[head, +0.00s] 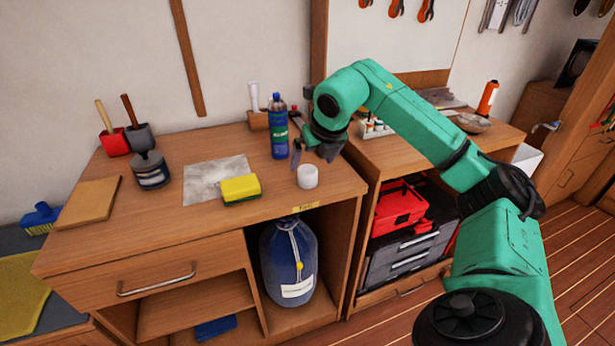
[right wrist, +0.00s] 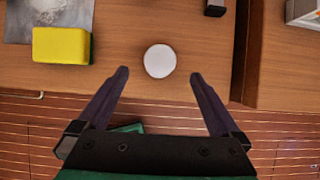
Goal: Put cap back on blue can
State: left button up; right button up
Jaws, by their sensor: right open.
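The white round cap (head: 307,177) lies on the wooden bench top near its right front part; it also shows in the right wrist view (right wrist: 160,61). The blue can (head: 278,128), with a green band on its label, stands upright behind and left of the cap. Its top looks narrow and dark blue. My right gripper (head: 311,160) is open and empty, just behind and above the cap. In the right wrist view, the cap appears between and slightly past its fingertips (right wrist: 159,75), with no visible contact. My left gripper is not in view.
A yellow sponge (head: 241,189) and a grey sheet (head: 216,179) lie left of the cap. A dark tin (head: 151,171) and a wooden board (head: 89,201) are farther left. A white tube (head: 254,97) stands behind the can. The bench's front edge is close to the cap.

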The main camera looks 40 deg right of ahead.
aim_at(308, 170)
jog(key=shift+x, duration=0.95)
jog(key=shift+w+f, duration=0.15)
jog(key=p+x, duration=0.1)
jog(key=x, duration=0.4)
jog(key=shift+w, duration=0.1)
jog(key=c, duration=1.4)
jog(key=shift+r, duration=0.25)
